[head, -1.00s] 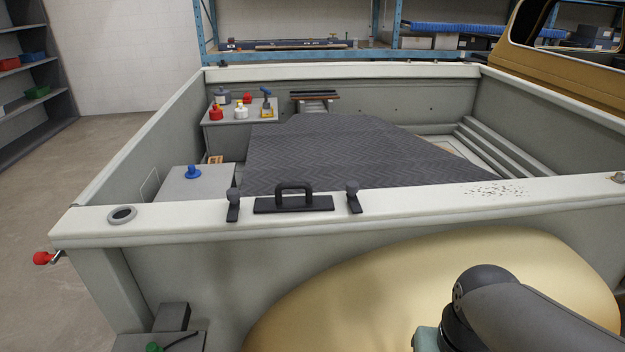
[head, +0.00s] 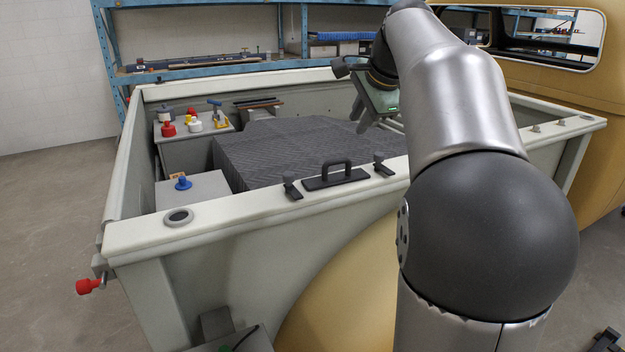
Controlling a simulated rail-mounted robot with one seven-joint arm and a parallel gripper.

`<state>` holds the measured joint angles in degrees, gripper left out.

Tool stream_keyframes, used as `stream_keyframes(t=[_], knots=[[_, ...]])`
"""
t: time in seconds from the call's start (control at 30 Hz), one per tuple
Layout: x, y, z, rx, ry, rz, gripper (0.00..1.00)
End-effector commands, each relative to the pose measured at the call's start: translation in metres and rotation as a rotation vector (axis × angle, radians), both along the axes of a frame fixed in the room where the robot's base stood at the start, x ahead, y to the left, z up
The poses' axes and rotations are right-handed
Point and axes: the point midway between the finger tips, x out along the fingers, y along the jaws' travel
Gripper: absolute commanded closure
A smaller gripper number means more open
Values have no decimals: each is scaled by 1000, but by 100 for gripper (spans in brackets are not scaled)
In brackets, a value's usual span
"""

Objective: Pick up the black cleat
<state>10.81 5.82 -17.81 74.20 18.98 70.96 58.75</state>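The black cleat (head: 336,176) looks like a flat base with a raised loop handle. It sits on the near rim of the grey truck bed (head: 240,201), between two small black clamp-like fittings, one on its left (head: 291,188) and one on its right (head: 381,164). My gripper (head: 360,118) hangs above the bed, beyond the near rim, up and to the right of the cleat. It is well apart from the cleat. Its two fingers point down and look spread, with nothing seen between them.
A ribbed dark mat (head: 270,155) covers much of the bed. Red, white and blue items stand on a grey box (head: 205,128) at the back left. A blue knob (head: 182,183) and a ring fitting (head: 178,217) lie left of the cleat. A blue shelf (head: 200,70) stands behind.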

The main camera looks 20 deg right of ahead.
Motion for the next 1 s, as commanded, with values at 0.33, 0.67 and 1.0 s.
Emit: stream_keyframes(t=[0.33, 0.67, 1.0], knots=[[42, 3, -64, 0, 5, 5, 78], [60, 3, -92, -2, 2, 5, 78], [82, 2, -130, -2, 3, 5, 78]])
